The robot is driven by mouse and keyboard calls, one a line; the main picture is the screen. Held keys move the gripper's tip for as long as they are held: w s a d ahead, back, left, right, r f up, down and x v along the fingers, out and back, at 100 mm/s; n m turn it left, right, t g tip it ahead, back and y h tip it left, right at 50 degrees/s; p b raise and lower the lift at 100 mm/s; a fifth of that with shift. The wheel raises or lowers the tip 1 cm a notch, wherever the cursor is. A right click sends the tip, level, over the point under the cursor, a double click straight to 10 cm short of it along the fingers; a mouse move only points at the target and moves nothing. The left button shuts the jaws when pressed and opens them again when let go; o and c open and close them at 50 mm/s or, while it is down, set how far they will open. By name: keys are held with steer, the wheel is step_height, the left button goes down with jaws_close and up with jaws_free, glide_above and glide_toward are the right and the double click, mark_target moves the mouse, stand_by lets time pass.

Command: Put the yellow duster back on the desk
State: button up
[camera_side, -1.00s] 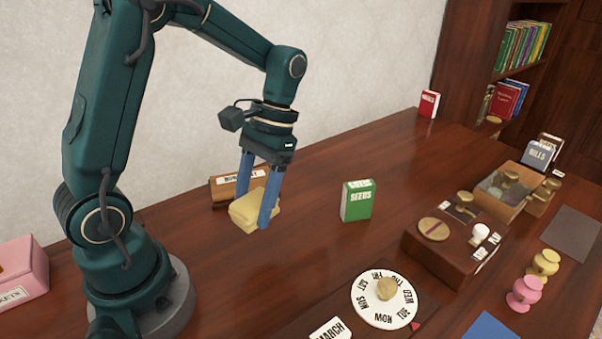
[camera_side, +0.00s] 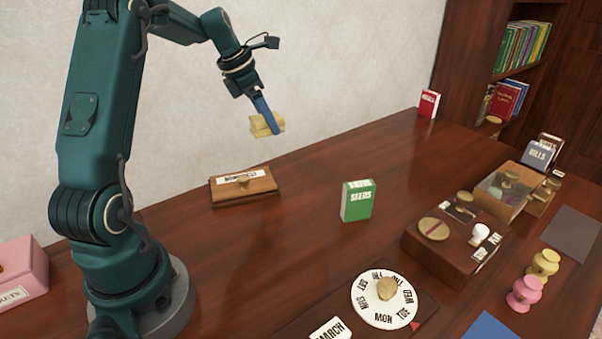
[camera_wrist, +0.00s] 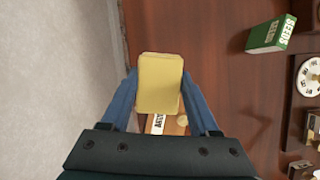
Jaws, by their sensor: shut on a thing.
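The yellow duster (camera_side: 262,124) is a folded, pale yellow block held in the air above the back of the desk, near the wall. My gripper (camera_side: 270,122) is shut on it, with blue fingers on its two sides. In the wrist view the duster (camera_wrist: 160,82) sits between the fingertips, and my gripper (camera_wrist: 159,90) points down at the desk. The brown wooden desk (camera_side: 310,185) has bare surface below and to the right of the duster. A wooden block with a knob and a label (camera_side: 243,187) lies on the desk below it.
A green seeds box (camera_side: 357,201) stands mid-desk. A round day dial (camera_side: 385,298) lies at the front. A brown box with small items (camera_side: 450,245) and pink and yellow pots (camera_side: 524,293) stand at the right. A pink box (camera_side: 20,270) is at far left.

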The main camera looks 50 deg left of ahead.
steer(key=s+a+n, duration=0.2)
steer(key=s+a, duration=0.1)
steer(key=a, duration=0.3)
glide_above(300, 165)
steer(key=s, duration=0.1)
steer(key=shift+y, duration=0.4)
steer(key=f, duration=0.7)
steer(key=shift+s+a+f, duration=0.1)
steer(key=shift+s+f, duration=0.1)
steer(key=shift+f, duration=1.95)
steer(key=o, duration=1.3)
steer(key=shift+f, duration=0.15)
